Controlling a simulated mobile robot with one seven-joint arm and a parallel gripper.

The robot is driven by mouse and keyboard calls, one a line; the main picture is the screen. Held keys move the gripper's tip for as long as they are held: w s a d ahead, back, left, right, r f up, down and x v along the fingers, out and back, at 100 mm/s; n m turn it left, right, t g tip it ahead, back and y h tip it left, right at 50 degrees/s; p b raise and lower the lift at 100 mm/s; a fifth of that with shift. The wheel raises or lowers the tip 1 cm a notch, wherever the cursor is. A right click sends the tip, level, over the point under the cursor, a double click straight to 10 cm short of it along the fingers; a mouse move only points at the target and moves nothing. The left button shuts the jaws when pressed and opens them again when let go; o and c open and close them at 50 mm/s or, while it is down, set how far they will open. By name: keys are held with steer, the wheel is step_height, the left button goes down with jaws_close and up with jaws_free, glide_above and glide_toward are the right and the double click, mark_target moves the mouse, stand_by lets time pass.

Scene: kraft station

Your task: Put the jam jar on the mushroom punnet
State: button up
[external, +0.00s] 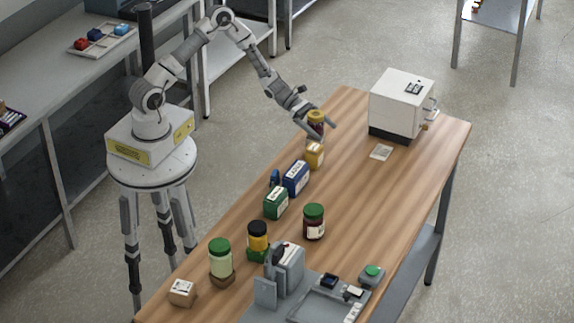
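Two dark red jars could be the jam jar. One, with a yellow lid (316,115), is at my gripper (322,130), near the far end of the wooden table. The other, with a green lid (314,222), stands upright mid-table. My gripper's fingers are beside the yellow-lidded jar, partly covering its lower part; I cannot tell whether they grip it. A yellow box (314,157) is just below that jar in the picture. No mushroom punnet can be made out for sure; a small brown labelled carton (181,293) sits at the near left.
A blue box (296,178) and a green box (276,203) stand along the left edge. A green-lidded pale jar (220,256) and a black-lidded jar (257,236) are nearer. A grey machine (289,268) fills the front; a white machine (398,102) stands far right. The table's right-centre is clear.

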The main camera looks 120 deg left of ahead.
steer(key=shift+r, duration=0.15)
steer(key=shift+s+a+r, duration=0.1)
steer(key=shift+s+r, duration=0.05)
steer(key=shift+s, duration=0.05)
steer(key=v, duration=1.2)
steer(key=d+r+m+g+h, duration=0.25)
steer(key=d+r+m, duration=0.25)
steer(key=d+m, duration=0.5)
steer(key=d+r+m+g+h, duration=0.2)
steer(key=d+r+m+g, duration=0.3)
steer(key=d, duration=0.9)
steer(key=s+d+r+m+y, duration=0.3)
steer(key=s+d+r+m, duration=0.1)
steer(key=s+m, duration=0.4)
steer(key=s+d+r+m+y, duration=0.3)
steer(key=s+d+m, duration=0.3)
steer(key=m, duration=0.5)
steer(key=shift+s+d+r, duration=0.2)
steer(key=shift+s+r, duration=0.65)
steer(key=shift+s, duration=0.1)
